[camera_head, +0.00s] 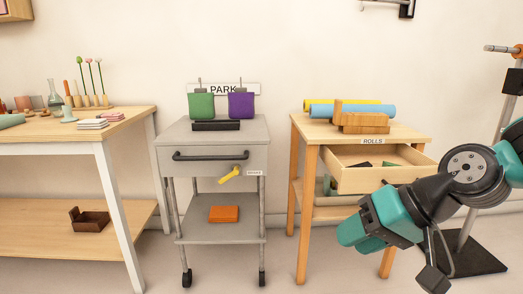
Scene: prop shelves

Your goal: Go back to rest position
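My gripper (358,238), teal and black, is at the lower right, in front of the wooden table (416,141) with the open drawer. It hangs at the end of my arm, which enters from the right edge. Its teal end points down and left, apart from the furniture. I see nothing held in it, but the angle does not show whether the fingers are apart.
The table's drawer (355,183) stands open behind my gripper. A grey trolley (176,148) with a yellow tag (230,175) stands in the middle. A wooden bench (60,132) is at left. A dark stand base (478,262) is at right.

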